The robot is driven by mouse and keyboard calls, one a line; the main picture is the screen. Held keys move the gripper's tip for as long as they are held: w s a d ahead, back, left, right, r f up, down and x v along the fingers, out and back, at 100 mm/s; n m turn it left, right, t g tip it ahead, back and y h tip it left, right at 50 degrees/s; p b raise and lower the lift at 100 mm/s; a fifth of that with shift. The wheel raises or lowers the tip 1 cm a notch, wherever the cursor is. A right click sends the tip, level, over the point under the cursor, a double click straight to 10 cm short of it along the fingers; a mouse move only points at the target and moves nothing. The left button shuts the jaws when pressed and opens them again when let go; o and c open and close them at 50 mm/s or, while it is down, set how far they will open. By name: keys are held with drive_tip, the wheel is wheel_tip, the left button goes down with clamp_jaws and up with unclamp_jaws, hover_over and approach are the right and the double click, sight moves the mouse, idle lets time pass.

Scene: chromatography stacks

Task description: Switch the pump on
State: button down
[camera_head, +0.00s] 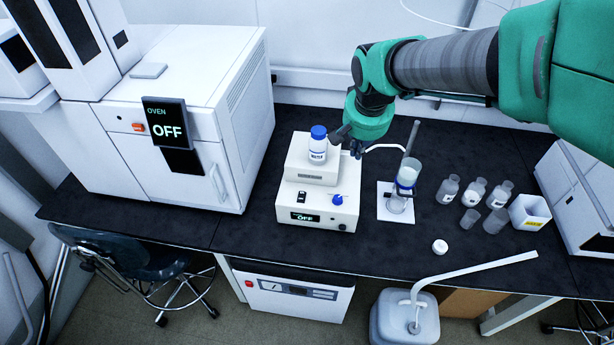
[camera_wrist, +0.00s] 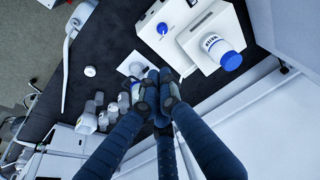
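The pump (camera_head: 288,205) is a white box on the black bench, with a display (camera_head: 305,217) reading OFF. A small black switch (camera_head: 302,197) and a blue knob (camera_head: 337,199) sit on its sloped front. A blue-capped bottle (camera_head: 318,152) stands on its raised rear part. My gripper (camera_head: 357,152) is behind and right of the pump, above the bench and apart from the switch. In the wrist view, its fingertips (camera_wrist: 158,76) are together with nothing seen between them; the pump (camera_wrist: 205,58) and its blue knob (camera_wrist: 162,28) are beyond them.
A filtration stand with a glass column (camera_head: 409,172) is right of the pump. Several small bottles (camera_head: 473,192) and a white container (camera_head: 529,212) stand farther right. The white oven (camera_head: 215,90), its display reading OFF, is left. Bench in front of the pump is clear.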

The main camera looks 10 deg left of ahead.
drive_tip(key=w+a+f, duration=0.4)
drive_tip(key=a+f, duration=0.3)
drive_tip(key=a, duration=0.1)
drive_tip(key=g, duration=0.1)
hover_over(305, 192)
drive_tip(key=s, duration=0.3)
drive_tip(key=s+x, duration=0.2)
drive_tip(key=x, duration=0.7)
drive_tip(key=shift+s+d+f, duration=0.1)
drive_tip(key=shift+f, duration=0.1)
drive_tip(key=x, duration=0.7)
drive_tip(key=b+x, duration=0.1)
drive_tip(key=x, duration=0.5)
drive_tip(key=shift+d+f, duration=0.25)
drive_tip(key=shift+f, duration=0.2)
drive_tip(key=shift+g+p, duration=0.3)
drive_tip(key=shift+p, duration=0.1)
